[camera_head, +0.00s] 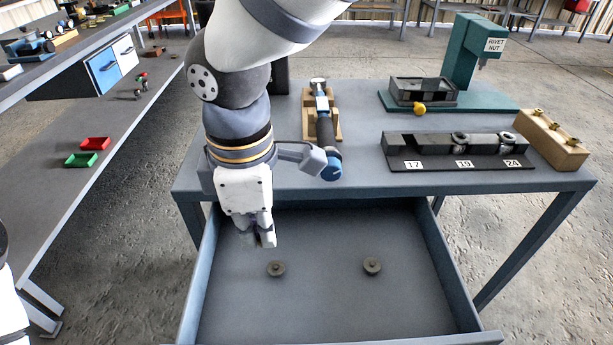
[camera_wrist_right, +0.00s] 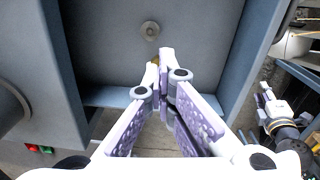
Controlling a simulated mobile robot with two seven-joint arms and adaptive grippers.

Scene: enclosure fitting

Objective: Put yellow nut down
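My right gripper (camera_head: 262,240) points down over the open drawer (camera_head: 325,310). In the right wrist view its fingers (camera_wrist_right: 159,62) are nearly together, with a small yellow-brown thing between the tips, which looks like the yellow nut (camera_wrist_right: 153,61); the fingers hide most of it. Two dull round nuts lie apart on the drawer floor, one near the gripper (camera_head: 276,268) and one further right (camera_head: 372,266). One such nut (camera_wrist_right: 149,30) shows in the right wrist view. What looks like my left gripper (camera_wrist_right: 265,95) is small at the right of that view; its finger state is unclear.
The table (camera_head: 365,180) above the drawer carries a tool in a wooden cradle (camera_head: 308,125), a black numbered rack (camera_head: 440,160), a wooden block (camera_head: 550,143) and a green rivet-nut press (camera_head: 465,55) with a dark tray (camera_head: 425,88). The drawer's middle is clear.

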